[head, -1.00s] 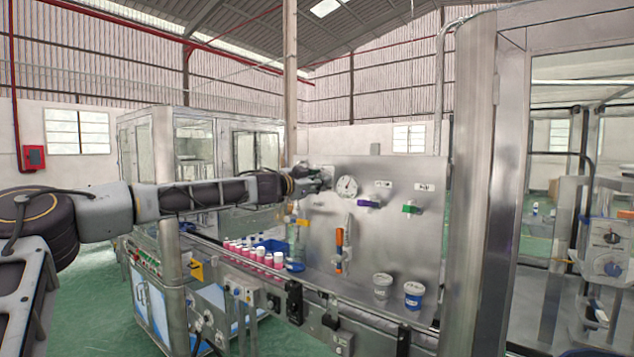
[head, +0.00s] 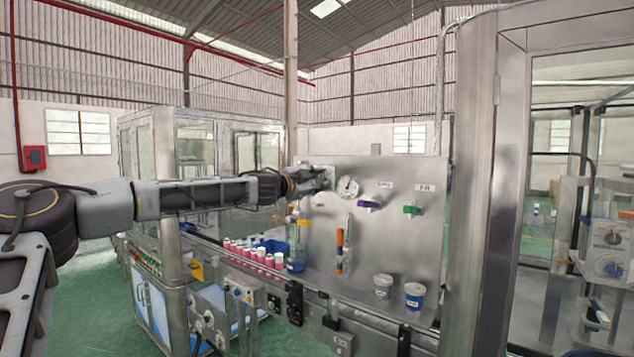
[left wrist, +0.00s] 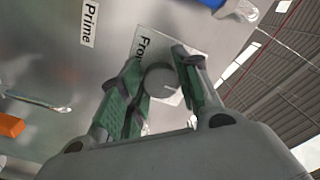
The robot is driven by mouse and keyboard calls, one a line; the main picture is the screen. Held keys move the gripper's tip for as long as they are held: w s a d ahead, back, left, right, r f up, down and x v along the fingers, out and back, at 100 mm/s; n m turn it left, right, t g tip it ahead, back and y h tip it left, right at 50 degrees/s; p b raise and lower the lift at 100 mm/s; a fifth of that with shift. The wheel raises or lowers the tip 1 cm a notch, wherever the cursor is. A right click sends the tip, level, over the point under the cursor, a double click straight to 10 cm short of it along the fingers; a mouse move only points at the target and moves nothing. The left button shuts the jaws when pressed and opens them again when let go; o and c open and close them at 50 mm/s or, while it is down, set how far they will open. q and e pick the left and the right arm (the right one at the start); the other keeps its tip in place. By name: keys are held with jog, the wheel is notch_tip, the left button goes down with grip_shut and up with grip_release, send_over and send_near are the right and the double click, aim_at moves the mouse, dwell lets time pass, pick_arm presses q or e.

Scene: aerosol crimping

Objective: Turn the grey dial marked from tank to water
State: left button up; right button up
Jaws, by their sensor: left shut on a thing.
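The grey dial (left wrist: 161,82) is a round knob with a pale pointer line, on a white plate marked "Fro..." (left wrist: 141,44); the rest of the lettering is hidden. My left gripper (left wrist: 159,72) is shut on the dial, with one green-padded finger on each side of it. In the head view my left gripper (head: 318,179) is at the upper left of the steel panel (head: 390,240), just left of the round gauge (head: 348,187), and hides the dial. My right gripper is not in view.
Purple (head: 369,204) and green (head: 411,209) valve handles are on the panel to the right. An orange-handled tool (head: 340,238) hangs below. Pink bottles (head: 255,254), a clear bottle (head: 297,245) and two tubs (head: 414,296) stand along the ledge.

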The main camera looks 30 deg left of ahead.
pick_arm(q)
jog(key=o, duration=1)
jog(key=shift+s, duration=0.25)
jog(key=shift+s+a+r, duration=0.1)
jog(key=shift+s, duration=0.5)
jog(key=s, duration=1)
jog(key=shift+a, duration=0.35)
jog(key=shift+s, duration=0.15)
dwell(0.3)
jog(key=shift+m, duration=0.5)
dwell(0.5)
